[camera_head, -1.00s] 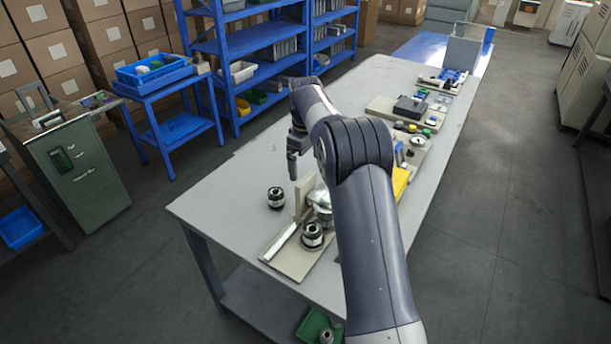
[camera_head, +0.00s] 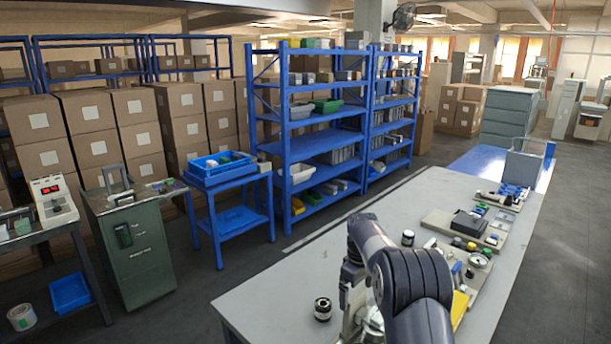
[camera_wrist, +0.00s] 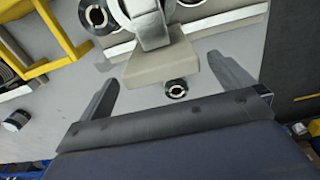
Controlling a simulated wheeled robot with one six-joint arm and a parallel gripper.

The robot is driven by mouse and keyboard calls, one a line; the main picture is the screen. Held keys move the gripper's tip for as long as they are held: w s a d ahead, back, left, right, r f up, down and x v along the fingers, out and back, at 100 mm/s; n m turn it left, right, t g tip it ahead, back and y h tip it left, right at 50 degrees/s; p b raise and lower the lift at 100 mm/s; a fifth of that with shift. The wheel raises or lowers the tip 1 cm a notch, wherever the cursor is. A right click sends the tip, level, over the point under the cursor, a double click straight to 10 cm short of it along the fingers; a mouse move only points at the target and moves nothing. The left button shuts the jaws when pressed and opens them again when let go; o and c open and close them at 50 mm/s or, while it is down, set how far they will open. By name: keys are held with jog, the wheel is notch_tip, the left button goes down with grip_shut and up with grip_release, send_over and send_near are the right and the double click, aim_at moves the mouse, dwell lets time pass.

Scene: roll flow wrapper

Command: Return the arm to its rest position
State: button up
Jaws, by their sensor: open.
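My arm (camera_head: 410,285) reaches over the grey workbench (camera_head: 270,297) in the head view, bent at the elbow. In the wrist view my gripper (camera_wrist: 163,70) has its two fingers wide apart, with no object held. A beige block (camera_wrist: 160,66) and a pale metal bracket show beyond the fingers. In the head view the arm hides part of the bench fixture, and the fingertips cannot be made out clearly.
A dark roll part (camera_head: 322,309) stands on the bench left of my arm. A yellow piece (camera_head: 460,308) and several fixtures lie along the bench's right side. A blue shelf rack (camera_head: 320,150), a blue cart (camera_head: 232,215) and a green cabinet (camera_head: 132,250) stand behind and left, across open floor.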

notch_tip(320, 180, down, 4)
jog(key=shift+r+p, duration=0.1)
jog(key=shift+p, duration=0.25)
jog(key=shift+a+f, duration=0.1)
jog(key=shift+f, duration=0.1)
jog(key=shift+s+a, duration=0.15)
jog(key=shift+s, duration=0.1)
